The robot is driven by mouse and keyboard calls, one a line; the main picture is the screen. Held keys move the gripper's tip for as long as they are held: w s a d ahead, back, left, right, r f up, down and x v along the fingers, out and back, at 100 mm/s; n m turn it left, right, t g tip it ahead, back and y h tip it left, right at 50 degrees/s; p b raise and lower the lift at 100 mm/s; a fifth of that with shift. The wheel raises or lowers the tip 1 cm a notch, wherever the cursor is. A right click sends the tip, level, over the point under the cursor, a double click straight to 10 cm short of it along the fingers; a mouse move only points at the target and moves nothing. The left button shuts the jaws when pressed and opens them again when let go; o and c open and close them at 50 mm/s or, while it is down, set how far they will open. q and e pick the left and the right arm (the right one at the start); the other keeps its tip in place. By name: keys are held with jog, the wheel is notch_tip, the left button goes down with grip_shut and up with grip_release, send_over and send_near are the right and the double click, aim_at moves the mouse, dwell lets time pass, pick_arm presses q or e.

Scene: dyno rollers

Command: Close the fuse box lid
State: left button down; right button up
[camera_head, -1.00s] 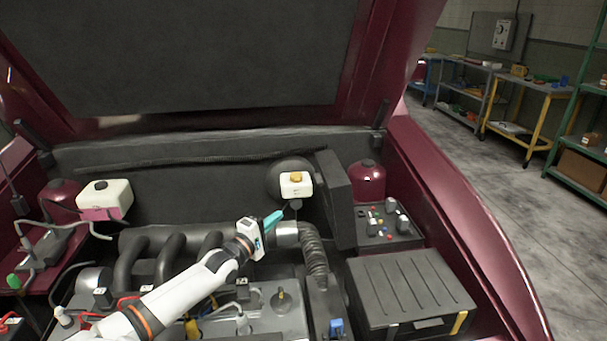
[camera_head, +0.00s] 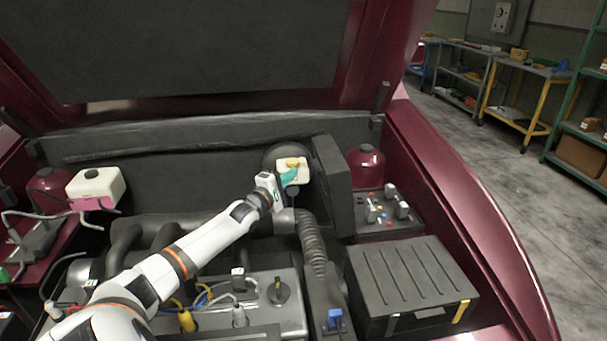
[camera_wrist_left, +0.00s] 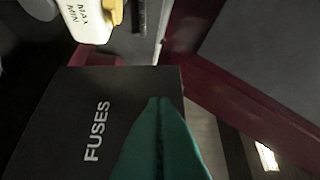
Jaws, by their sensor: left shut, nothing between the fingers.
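The fuse box lid (camera_head: 331,178) is a dark panel standing open, roughly upright, at the left side of the fuse box (camera_head: 385,227). The box's colored fuses and relays are exposed. In the left wrist view the lid's face (camera_wrist_left: 62,115) bears the word FUSES. My left gripper (camera_head: 290,177) has teal fingers, shut and empty, to the left of the lid in the head view. In the left wrist view its fingertips (camera_wrist_left: 160,100) overlap the lid's face; I cannot tell whether they touch it. My right gripper is not in view.
A white reservoir with a yellow cap (camera_head: 293,172) is right behind the left fingers. A dark red dome (camera_head: 366,168) stands behind the fuse box. A ribbed black box (camera_head: 410,285) lies in front, and a corrugated hose (camera_head: 311,245) runs left of it.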

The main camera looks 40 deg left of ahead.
pick_arm(q)
jog(key=shift+w+d+r+p, duration=0.15)
jog(key=shift+w+d+p, duration=0.05)
jog(key=shift+w+d, duration=0.55)
jog(key=shift+w+d+r+p, duration=0.2)
jog(key=shift+w+d, duration=0.3)
jog(key=shift+w, duration=0.35)
